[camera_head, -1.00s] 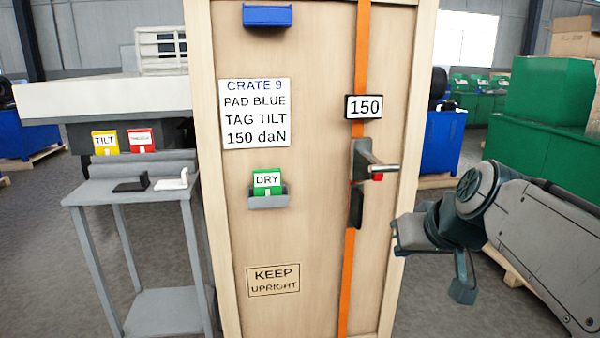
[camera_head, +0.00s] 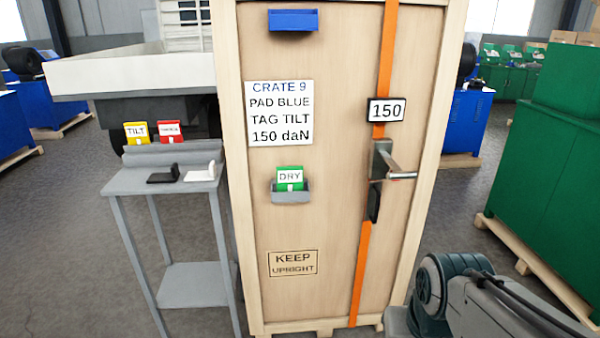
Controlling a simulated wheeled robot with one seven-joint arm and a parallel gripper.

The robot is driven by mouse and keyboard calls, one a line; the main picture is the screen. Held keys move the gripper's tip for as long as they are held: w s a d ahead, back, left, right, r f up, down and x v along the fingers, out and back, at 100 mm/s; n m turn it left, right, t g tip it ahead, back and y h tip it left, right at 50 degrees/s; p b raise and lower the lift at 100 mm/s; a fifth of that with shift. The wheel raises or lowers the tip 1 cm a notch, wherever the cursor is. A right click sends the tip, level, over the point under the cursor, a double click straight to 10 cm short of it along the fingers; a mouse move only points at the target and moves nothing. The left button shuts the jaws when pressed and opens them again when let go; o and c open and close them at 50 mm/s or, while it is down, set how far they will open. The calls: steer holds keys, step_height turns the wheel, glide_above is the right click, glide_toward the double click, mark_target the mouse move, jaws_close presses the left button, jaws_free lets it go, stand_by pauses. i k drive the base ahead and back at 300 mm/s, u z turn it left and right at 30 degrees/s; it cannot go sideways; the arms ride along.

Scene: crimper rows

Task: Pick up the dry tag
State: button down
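The dry tag (camera_head: 289,179) is green with a white label reading DRY. It stands upright in a small grey holder (camera_head: 291,195) on the front of the wooden crate (camera_head: 345,240). My arm's end is at the bottom right, low and to the right of the tag, well apart from it. The gripper's fingers are out of the frame or hidden, so its fingertips do not show.
A grey stand (camera_head: 168,182) left of the crate holds a yellow TILT tag (camera_head: 137,133), a red tag (camera_head: 169,132), a black piece (camera_head: 163,175) and a white piece (camera_head: 201,173). A ratchet handle (camera_head: 392,172) sticks out from the orange strap (camera_head: 361,270).

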mark_target(289, 178)
steer(key=k, duration=0.55)
steer(key=u, duration=0.9)
steer(key=i, duration=0.8)
steer(key=u, duration=0.4)
steer(key=i, duration=0.95)
steer(key=z, duration=0.35)
